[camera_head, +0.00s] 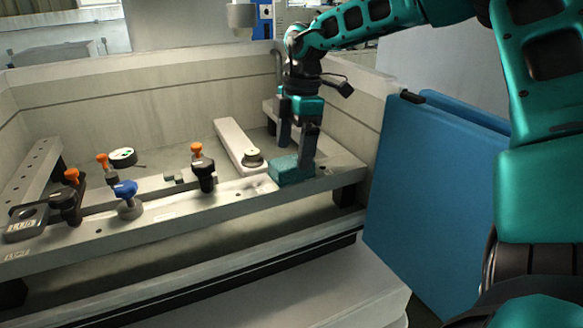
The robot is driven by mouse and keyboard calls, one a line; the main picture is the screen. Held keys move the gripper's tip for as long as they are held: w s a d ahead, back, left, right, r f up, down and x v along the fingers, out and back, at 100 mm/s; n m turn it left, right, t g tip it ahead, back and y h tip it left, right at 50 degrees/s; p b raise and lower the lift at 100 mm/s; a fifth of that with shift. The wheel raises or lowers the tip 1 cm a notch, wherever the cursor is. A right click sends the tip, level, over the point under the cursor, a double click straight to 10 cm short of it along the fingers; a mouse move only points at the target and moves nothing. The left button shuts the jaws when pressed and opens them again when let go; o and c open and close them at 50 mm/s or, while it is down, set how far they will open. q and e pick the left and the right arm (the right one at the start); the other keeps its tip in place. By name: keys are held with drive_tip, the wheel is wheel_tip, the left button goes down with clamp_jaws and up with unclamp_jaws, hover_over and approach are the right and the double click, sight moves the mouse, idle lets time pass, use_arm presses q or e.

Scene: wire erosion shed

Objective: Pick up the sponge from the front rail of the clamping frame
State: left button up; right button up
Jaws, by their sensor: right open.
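The sponge (291,170) is a teal block lying on the right part of the front rail (233,192) of the clamping frame. My right gripper (295,150) points down at it from above, with its arm coming in from the upper right. Its dark fingers are apart. The nearer finger reaches down at the sponge's right side, and the other shows behind the sponge. I cannot tell whether either finger touches it. My left gripper is not in view.
Orange-topped clamps (203,171) and a blue knob (126,190) stand along the rail to the left. A light bar (236,143) with a round piece (252,156) lies just left of the gripper. Tank walls (180,95) enclose the frame. A blue panel (435,190) stands at right.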

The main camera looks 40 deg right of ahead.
sight(292, 161)
drive_tip(key=shift+w+a+f, duration=0.1)
drive_tip(key=shift+a+f, duration=0.05)
drive_tip(key=shift+f, duration=1.35)
drive_tip(key=shift+c, duration=0.2)
drive_tip(key=c, duration=1.1)
